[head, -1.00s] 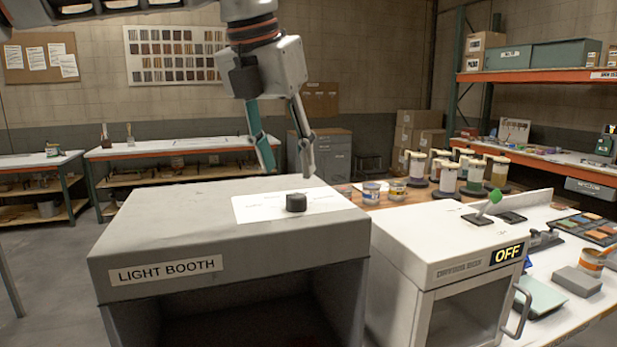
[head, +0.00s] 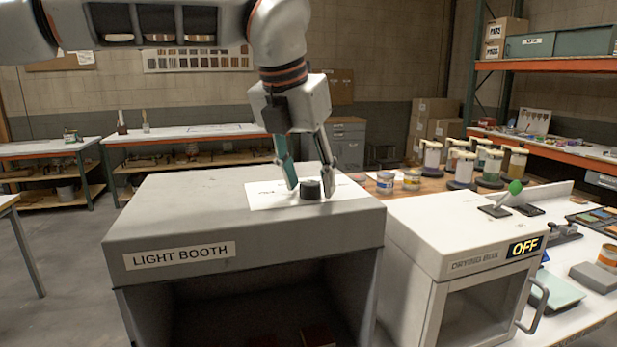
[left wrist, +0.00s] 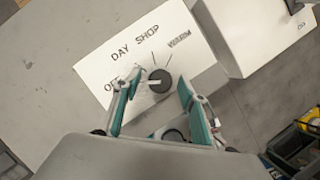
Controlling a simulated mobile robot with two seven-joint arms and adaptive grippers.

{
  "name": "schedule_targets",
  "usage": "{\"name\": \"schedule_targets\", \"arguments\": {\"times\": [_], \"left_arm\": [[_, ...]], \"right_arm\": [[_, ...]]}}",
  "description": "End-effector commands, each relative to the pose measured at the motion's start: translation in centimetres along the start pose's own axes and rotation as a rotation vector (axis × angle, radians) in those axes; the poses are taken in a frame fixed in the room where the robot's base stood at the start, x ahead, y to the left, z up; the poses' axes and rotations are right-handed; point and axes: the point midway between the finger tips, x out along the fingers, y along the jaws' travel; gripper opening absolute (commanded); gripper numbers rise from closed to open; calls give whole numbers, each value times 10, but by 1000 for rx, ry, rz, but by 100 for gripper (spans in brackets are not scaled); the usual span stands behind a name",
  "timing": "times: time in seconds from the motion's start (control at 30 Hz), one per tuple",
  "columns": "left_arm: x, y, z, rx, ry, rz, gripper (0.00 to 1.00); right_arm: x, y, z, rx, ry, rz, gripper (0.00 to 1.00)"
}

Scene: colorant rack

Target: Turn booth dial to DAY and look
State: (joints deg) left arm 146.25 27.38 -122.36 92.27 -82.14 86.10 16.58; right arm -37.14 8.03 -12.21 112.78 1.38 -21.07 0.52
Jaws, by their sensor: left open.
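The light booth (head: 160,220) is a grey box with an open front. Its black round dial (head: 311,190) sits on a white plate (head: 262,196) on top. In the left wrist view the dial (left wrist: 159,80) has a white mark pointing left, toward the OFF label. The plate (left wrist: 135,65) there also reads DAY, SHOP and WARM. My left gripper (head: 311,178) is open, pointing down, with a fingertip on each side of the dial. In the left wrist view the left gripper's fingers (left wrist: 159,92) flank the dial; contact is not clear. My right gripper is not in view.
A white drying box (head: 440,232) reading OFF, with a green-knobbed lever (head: 515,188) on top, stands close to the booth's right. Several jars and cans stand on the bench behind. The booth interior is dark, with a dim reddish thing low inside.

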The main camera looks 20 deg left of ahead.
Motion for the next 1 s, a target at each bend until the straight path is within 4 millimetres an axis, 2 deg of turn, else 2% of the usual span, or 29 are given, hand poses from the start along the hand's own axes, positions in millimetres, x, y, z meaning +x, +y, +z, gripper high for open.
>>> {"name": "schedule_targets", "arguments": {"times": [0.1,0.23,0.27,0.63,1.0], "left_arm": [[0,0,0,0,0,0,42],[0,0,0,1,1,0,8],[0,0,0,1,1,0,4],[0,1,0,37,3,-16,4],[-1,2,0,262,5,-113,4]], "right_arm": [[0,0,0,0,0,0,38],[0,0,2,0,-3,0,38],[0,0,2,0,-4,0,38],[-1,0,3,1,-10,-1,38],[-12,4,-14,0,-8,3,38]]}}
